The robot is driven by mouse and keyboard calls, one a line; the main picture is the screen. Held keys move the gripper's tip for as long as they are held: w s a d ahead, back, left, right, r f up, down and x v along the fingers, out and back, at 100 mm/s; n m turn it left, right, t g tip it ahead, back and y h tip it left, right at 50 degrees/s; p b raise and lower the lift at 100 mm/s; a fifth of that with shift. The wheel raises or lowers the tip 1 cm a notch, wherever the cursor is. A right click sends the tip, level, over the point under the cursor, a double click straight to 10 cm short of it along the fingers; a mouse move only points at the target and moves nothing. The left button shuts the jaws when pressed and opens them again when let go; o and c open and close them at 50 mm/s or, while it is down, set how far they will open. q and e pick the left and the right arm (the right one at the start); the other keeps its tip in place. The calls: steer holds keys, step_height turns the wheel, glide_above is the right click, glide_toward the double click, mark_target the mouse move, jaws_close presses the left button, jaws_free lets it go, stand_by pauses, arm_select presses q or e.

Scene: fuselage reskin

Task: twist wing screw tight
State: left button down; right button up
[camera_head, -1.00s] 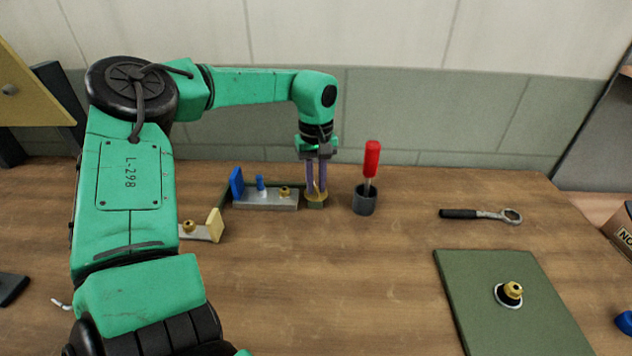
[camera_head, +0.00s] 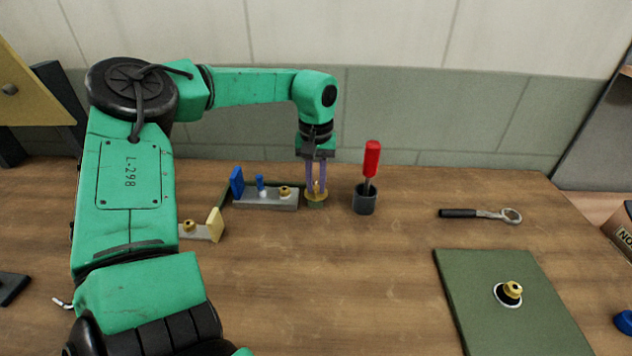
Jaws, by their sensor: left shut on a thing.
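My left gripper (camera_head: 316,187) points straight down with its two purple fingers shut on a small brass wing screw (camera_head: 316,196). My right gripper is not in view.
A dark cup (camera_head: 364,200) with a red-handled screwdriver (camera_head: 372,160) stands just right of the gripper. A green panel (camera_head: 505,310) with a brass fitting (camera_head: 511,290) lies front right. The middle of the table is clear.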

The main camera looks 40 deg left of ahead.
mark_target(316, 186)
arm_select(q)
steer(key=shift+w+r, duration=0.1)
steer(key=shift+r, duration=0.05)
steer(key=c, duration=0.8)
jaws_free()
step_height(316, 186, up, 14)
steer(key=shift+r+p, duration=0.2)
steer(key=shift+p, duration=0.15)
steer(key=shift+f, duration=0.1)
